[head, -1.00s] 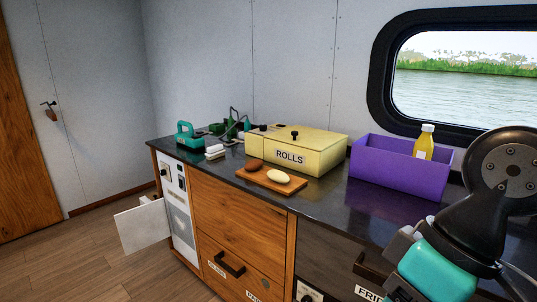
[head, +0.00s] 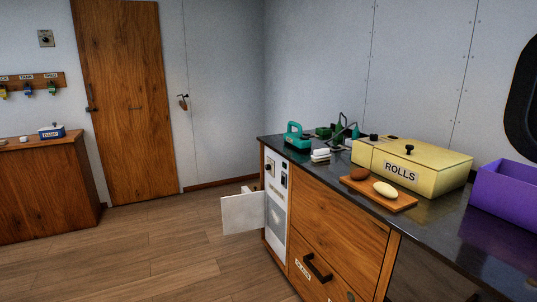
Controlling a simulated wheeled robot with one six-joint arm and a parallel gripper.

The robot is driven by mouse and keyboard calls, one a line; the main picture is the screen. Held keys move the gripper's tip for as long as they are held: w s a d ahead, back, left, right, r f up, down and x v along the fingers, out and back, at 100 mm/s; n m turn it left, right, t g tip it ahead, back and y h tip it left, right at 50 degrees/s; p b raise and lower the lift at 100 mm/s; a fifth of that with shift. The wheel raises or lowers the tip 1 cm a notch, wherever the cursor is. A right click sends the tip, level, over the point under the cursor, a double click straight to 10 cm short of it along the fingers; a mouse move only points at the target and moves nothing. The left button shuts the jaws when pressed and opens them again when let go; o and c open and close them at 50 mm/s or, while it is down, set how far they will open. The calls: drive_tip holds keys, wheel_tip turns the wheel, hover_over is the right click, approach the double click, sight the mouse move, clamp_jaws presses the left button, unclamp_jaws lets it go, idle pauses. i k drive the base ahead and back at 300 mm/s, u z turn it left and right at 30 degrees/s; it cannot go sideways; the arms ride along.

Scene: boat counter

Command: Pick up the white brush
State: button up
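A small white block-like object (head: 320,155) lies near the left end of the dark counter (head: 450,235), just right of a teal handled item (head: 297,136). It may be the white brush, but it is too small to tell for sure. Another small whitish item (head: 24,138) lies on the wooden cabinet at the far left, its kind unclear. My gripper is not in view.
A yellow ROLLS box (head: 440,170), a board (head: 400,203) with a brown and a pale roll, and a purple bin (head: 508,192) stand on the counter. An open white door (head: 243,213) juts out from the counter's left end. The wooden floor (head: 160,250) is clear.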

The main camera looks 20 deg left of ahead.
sight(321, 154)
drive_tip(key=u, duration=0.85)
drive_tip(key=i, duration=0.75)
drive_tip(key=u, duration=0.8)
drive_tip(key=i, duration=2.1)
drive_tip(key=z, duration=1.5)
drive_tip(key=i, duration=0.7)
drive_tip(key=z, duration=0.85)
